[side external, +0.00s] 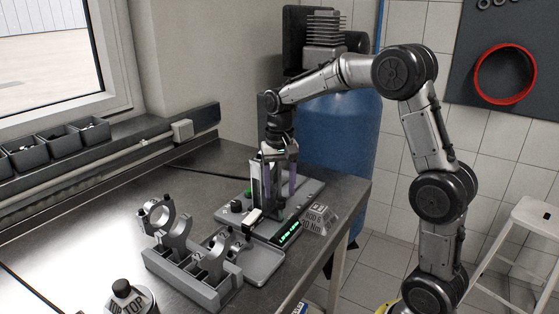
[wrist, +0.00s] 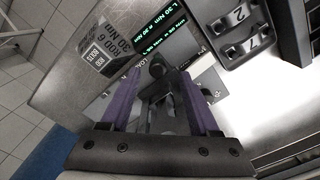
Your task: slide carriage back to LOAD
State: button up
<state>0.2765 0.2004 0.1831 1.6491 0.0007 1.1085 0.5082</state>
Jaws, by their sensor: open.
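My gripper (side external: 280,190) points straight down over the station at the bench's right end, its two purple fingers apart. In the wrist view my gripper (wrist: 158,74) has one finger on each side of the carriage's dark round knob (wrist: 157,69), with nothing visibly clamped. Grey and dark carriage parts lie below the knob between the fingers. A partly covered label beside the knob, starting "LO", shows in the wrist view (wrist: 140,63). In the side view my fingers largely hide the carriage. I cannot tell whether a finger touches the knob.
A grey rack with ring-ended rods (side external: 190,267) stands to the left. A black-topped part (side external: 125,295) is at the front. The bench's back left is clear.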

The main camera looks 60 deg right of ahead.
notch_tip(320, 180, up, 10)
jog(key=shift+r, duration=0.25)
dwell(0.3)
jog(key=s+a+r+n+t, duration=0.2)
jog(key=s+a+r, duration=0.15)
jog(key=s, duration=0.35)
jog(key=s+a+r+n+t, duration=0.1)
jog(key=s+a+r, duration=0.1)
jog(key=s+a, duration=0.35)
jog(key=s+a+f+n+t, duration=0.2)
jog(key=s+f+n, duration=0.4)
jog(key=s+f, duration=0.4)
jog(key=shift+f+t, duration=0.3)
